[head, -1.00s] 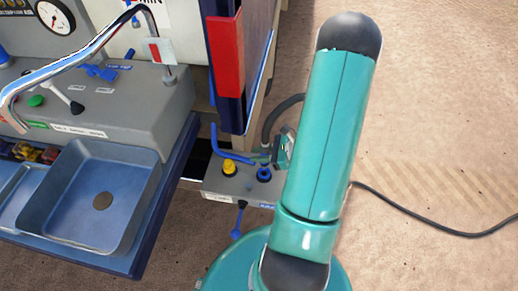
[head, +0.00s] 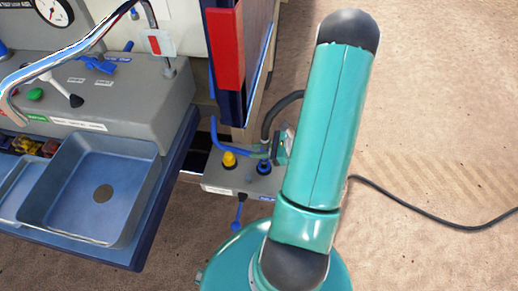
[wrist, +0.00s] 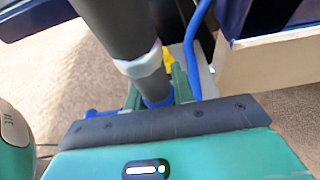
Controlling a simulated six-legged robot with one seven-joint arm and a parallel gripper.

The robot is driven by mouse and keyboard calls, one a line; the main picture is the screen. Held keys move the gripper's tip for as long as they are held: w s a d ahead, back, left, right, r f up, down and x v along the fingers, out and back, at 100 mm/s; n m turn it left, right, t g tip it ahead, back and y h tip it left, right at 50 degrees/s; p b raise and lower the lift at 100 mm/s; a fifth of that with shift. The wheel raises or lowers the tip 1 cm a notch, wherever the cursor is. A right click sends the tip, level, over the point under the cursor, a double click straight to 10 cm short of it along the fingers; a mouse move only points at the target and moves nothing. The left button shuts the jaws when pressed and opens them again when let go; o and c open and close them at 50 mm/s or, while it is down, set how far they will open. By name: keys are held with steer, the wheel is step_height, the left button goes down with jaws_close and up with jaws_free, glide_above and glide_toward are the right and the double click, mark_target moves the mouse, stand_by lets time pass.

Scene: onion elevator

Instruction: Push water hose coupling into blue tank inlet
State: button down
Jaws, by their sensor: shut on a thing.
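My gripper (wrist: 157,92) is shut on the hose coupling (wrist: 138,65), the light-collared end of a thick dark hose, in the wrist view. Green fingers flank it, with blue at its lower end. In the head view, my gripper (head: 264,152) is just above the blue tank inlet (head: 264,168), on the grey block (head: 217,181) on the floor. The dark hose (head: 268,121) bends down to it from behind. Whether the coupling touches the inlet cannot be told; my arm and gripper partly hide the area.
A yellow inlet (head: 229,159) and a bent blue pipe (head: 220,137) are close on the left. The cabinet panel with a red strip (head: 226,50) rises behind. A blue sink (head: 90,190) is at left. A black cable (head: 420,217) crosses the open carpet at right.

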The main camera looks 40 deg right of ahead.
steer(key=shift+f, duration=1)
stand_by(0.4)
steer(key=shift+f, duration=0.25)
steer(key=shift+f, duration=0.2)
stand_by(0.3)
steer(key=shift+f, duration=0.3)
steer(key=shift+f, duration=0.4)
stand_by(0.3)
steer(key=c, duration=1.1)
jaws_free()
